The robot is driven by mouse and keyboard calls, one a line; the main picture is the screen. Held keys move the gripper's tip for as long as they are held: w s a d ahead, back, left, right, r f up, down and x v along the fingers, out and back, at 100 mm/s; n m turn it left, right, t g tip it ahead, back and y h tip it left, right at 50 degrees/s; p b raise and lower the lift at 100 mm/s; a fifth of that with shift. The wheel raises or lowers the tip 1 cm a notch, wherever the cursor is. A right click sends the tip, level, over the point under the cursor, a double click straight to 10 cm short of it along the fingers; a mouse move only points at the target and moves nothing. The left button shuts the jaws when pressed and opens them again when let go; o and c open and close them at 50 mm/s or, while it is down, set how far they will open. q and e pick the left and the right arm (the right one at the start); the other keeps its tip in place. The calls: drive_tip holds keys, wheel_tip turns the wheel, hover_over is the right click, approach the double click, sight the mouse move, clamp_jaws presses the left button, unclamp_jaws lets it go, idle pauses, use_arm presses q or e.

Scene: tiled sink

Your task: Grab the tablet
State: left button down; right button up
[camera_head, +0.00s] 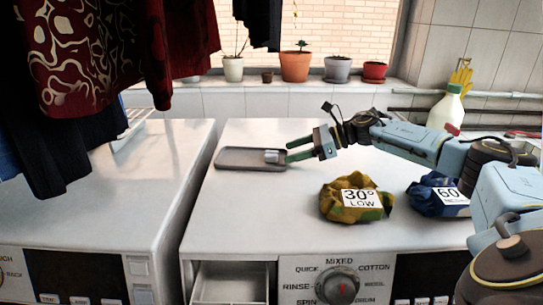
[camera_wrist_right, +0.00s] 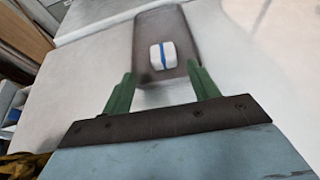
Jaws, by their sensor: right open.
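The tablet (camera_wrist_right: 155,58) is a small white block with a blue stripe, lying on a long dark grey tray (camera_wrist_right: 145,27). In the head view the tablet (camera_head: 271,156) is at the right end of the tray (camera_head: 236,157), on top of the right-hand washing machine. My right gripper (camera_head: 288,150) has green fingers and reaches in from the right, close to the tablet. In the right wrist view my right gripper (camera_wrist_right: 161,74) is open, with the tablet just ahead of the gap between the fingertips and nothing held. My left gripper is not in view.
A yellow-green bag marked 30° (camera_head: 356,198) and a blue bag marked 60 (camera_head: 438,194) lie nearer the machine's front. A white bottle (camera_head: 446,112) stands behind the arm. Dark red clothing (camera_head: 120,50) hangs at upper left. Flower pots line the sill.

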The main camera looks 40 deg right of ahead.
sight(277, 161)
drive_tip(key=shift+w+a, duration=0.2)
drive_tip(key=shift+w, duration=0.1)
drive_tip(key=x, duration=0.3)
drive_tip(key=shift+w+a+r+p, duration=0.1)
drive_tip(key=shift+w+r+p, duration=0.05)
drive_tip(key=shift+w+p, duration=0.2)
drive_tip(key=shift+w+a+f, duration=0.3)
drive_tip(key=shift+w, duration=0.1)
drive_tip(key=c, duration=1.1)
drive_tip(key=shift+o, duration=0.2)
